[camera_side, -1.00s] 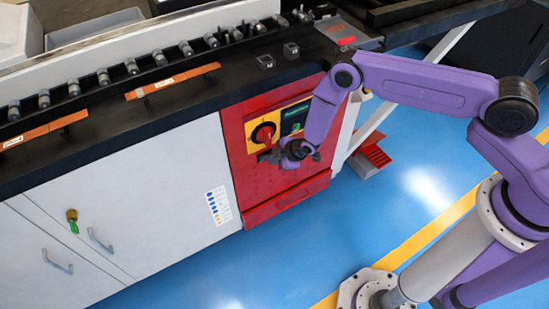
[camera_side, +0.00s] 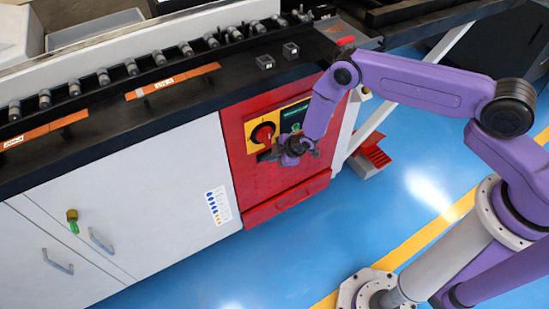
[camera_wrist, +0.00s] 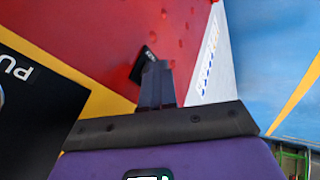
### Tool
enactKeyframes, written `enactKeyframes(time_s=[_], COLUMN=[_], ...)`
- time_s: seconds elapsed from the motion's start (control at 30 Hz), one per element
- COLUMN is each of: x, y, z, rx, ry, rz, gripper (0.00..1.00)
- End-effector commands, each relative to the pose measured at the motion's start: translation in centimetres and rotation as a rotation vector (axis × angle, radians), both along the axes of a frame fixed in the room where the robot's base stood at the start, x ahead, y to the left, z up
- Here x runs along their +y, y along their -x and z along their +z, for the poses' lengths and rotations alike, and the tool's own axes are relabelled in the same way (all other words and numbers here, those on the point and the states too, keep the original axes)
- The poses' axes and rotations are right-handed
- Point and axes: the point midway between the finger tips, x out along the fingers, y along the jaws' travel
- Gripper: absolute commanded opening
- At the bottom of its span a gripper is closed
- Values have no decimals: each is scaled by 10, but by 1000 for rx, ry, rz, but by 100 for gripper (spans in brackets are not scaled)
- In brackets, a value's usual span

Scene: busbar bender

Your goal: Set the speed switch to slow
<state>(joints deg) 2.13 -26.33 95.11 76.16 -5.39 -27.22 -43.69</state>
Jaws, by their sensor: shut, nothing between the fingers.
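My gripper (camera_side: 281,153) is at the red control panel (camera_side: 262,181), low on the panel's upper part, with its fingers together and empty. In the wrist view the closed fingers (camera_wrist: 157,72) point at the red face. A small black piece with white marks (camera_wrist: 142,64) shows just beside the fingertips; it may be the speed switch or its plate. Whether the fingers touch it I cannot tell. In the side view a dark piece (camera_side: 264,156) shows left of the gripper, mostly hidden. The switch's setting cannot be read.
A red rotary knob (camera_side: 263,133) on a yellow plate sits just above the gripper. A dark panel with a green part (camera_side: 294,119) is partly behind my arm. A black plate lettered "PU" (camera_wrist: 30,95) is close on the left. Blue floor lies open at right.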

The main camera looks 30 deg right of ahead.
Motion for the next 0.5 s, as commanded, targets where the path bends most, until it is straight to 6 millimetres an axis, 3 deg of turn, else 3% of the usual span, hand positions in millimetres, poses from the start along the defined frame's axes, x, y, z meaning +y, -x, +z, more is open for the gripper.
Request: enactKeyframes(time_s=[0.03,0.5], x=[-13,-7], y=[-16,-15], z=[5,6], rx=[-23,-27], ry=[-15,-18], rz=[-49,-50], gripper=[0,0])
